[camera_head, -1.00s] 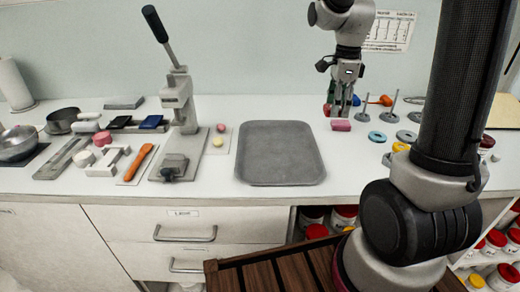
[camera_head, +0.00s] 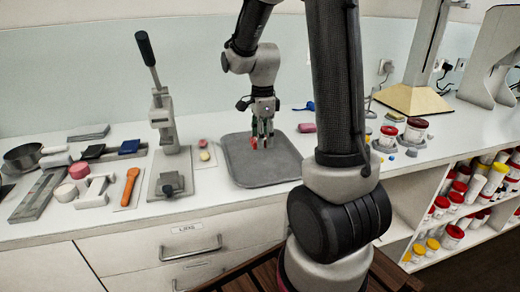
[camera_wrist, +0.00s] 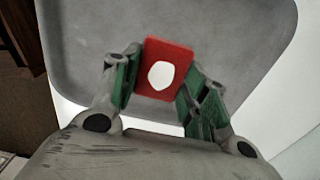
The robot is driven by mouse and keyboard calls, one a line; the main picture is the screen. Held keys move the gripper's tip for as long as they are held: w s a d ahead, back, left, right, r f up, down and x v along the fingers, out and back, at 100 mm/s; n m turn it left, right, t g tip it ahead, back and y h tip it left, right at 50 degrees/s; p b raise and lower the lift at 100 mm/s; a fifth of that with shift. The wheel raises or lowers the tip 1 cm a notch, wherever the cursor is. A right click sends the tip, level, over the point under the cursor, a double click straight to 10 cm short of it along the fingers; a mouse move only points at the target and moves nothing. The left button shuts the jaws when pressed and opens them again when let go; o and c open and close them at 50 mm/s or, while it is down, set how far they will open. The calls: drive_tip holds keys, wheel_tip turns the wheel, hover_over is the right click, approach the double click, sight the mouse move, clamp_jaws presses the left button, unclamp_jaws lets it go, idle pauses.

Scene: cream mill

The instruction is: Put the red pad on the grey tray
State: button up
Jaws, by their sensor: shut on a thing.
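The grey tray (camera_head: 240,170) lies on the white counter in the head view, right of the lever press. My gripper (camera_head: 262,140) is over the tray, pointing down, with green finger pads. It is shut on the red pad, which shows between the fingers in the wrist view (camera_wrist: 165,70). The pad is a red square with a white patch on its face. The tray (camera_wrist: 90,35) fills much of the wrist view behind the pad. Whether the pad touches the tray is not clear.
A lever press (camera_head: 168,130) stands left of the tray, with a pink and a yellow piece beside it. A pink block (camera_head: 307,127) lies right of the tray. Jars (camera_head: 415,130) and small discs stand further right. The tray's visible surface is otherwise bare.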

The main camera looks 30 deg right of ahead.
sight(263, 157)
drive_tip(key=shift+f, duration=2)
drive_tip(key=shift+f, duration=0.15)
drive_tip(key=o, duration=0.7)
drive_tip(key=shift+o, duration=0.2)
wheel_tip(263, 157, up, 12)
drive_tip(key=s+a+r+n+t, duration=0.2)
drive_tip(key=s+r+n, duration=0.1)
drive_tip(key=s+n, duration=0.6)
drive_tip(key=s+a+r+n+t, duration=0.1)
drive_tip(key=s+r+n+t, duration=0.1)
drive_tip(key=s+n, duration=0.8)
drive_tip(key=shift+s+a+r+n, duration=0.2)
drive_tip(key=shift+a+r+n, duration=0.2)
drive_tip(key=shift+r+n, duration=0.55)
